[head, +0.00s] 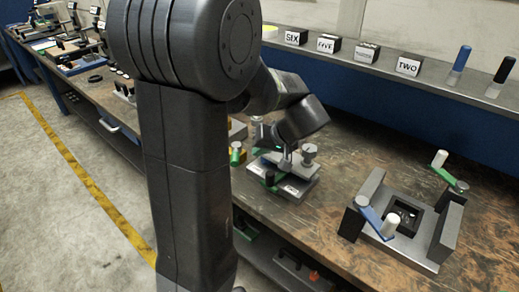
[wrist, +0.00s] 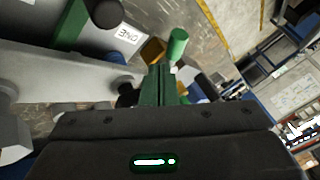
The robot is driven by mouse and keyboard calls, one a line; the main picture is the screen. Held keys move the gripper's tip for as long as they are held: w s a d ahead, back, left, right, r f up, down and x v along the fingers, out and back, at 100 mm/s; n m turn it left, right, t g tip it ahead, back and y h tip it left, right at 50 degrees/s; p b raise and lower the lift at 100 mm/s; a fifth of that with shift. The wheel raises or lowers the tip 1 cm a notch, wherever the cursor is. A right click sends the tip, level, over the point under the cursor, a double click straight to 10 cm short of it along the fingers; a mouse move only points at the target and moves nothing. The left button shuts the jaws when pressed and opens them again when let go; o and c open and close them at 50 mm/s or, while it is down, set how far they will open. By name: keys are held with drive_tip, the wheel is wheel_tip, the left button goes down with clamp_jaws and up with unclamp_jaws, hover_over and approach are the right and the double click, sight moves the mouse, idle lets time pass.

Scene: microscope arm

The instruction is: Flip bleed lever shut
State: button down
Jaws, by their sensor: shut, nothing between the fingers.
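A grey metal fixture (head: 300,187) sits on the bench below my gripper. It carries a green lever bar with a black knob (head: 270,178), beside a white label. In the wrist view the green bar (wrist: 71,24) and its black knob (wrist: 105,13) are at upper left, next to a label reading ONE (wrist: 128,35). I cannot tell for certain that this is the bleed lever. My gripper (head: 262,151) is above the fixture, its green fingers pressed together in the wrist view (wrist: 158,80), with nothing between them. Contact with the fixture cannot be judged.
A green cylinder (wrist: 177,42) and a yellow block (wrist: 152,50) stand beyond my fingertips. A second fixture (head: 447,232) with blue and green levers stands at the right. Number blocks such as TWO (head: 408,66) line the back shelf. Bare bench lies between the fixtures.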

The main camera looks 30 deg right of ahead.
drive_tip(key=x, duration=0.7)
drive_tip(key=shift+f, duration=0.1)
